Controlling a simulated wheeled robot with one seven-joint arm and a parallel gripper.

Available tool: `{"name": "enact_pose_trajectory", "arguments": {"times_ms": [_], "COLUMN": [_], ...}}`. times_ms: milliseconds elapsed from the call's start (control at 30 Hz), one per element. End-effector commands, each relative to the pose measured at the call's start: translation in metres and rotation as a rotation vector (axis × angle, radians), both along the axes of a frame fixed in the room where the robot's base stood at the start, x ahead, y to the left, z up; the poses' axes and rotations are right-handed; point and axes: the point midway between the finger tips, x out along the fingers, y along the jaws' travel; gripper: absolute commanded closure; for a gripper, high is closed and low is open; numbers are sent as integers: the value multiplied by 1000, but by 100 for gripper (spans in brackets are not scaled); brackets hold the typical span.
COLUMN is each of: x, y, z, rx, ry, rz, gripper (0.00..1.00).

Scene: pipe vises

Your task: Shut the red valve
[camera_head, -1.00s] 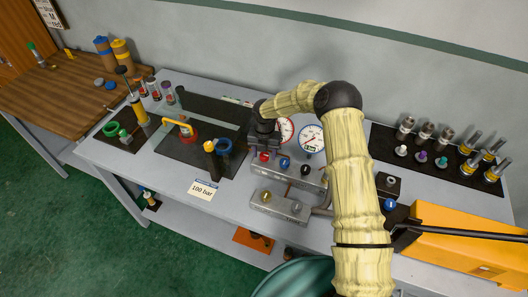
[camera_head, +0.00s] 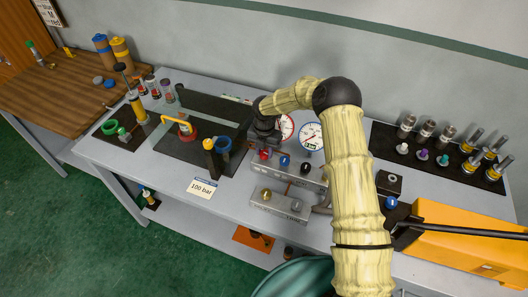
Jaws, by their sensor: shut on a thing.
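The red valve (camera_head: 265,154) is a small red knob at the left end of the grey manifold block on the bench. My gripper (camera_head: 265,148) points down over it from above, shut on the red knob. The gripper and wrist hide the top and back of the knob, so its exact turn angle cannot be made out. A blue knob (camera_head: 285,161) and a dark knob (camera_head: 306,168) sit to the right of the red one on the same block.
Two round gauges stand behind the block; the right one (camera_head: 311,136) is clear to see. A "100 bar" card (camera_head: 201,189) lies to the left. An orange tool (camera_head: 460,240) lies at the right.

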Motion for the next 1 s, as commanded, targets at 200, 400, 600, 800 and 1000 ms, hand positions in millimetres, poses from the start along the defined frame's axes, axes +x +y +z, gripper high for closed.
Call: {"name": "enact_pose_trajectory", "arguments": {"times_ms": [200,400,600,800,1000], "x": [0,0,0,0,0], "y": [1,1,1,1,2], "z": [-2,-2,-2,-2,-1], "rx": [0,0,1,2,3], "ry": [-1,-1,-2,0,-1], "rz": [-175,-365,-555,-746,-935], "gripper": [91,91,91,91,91]}}
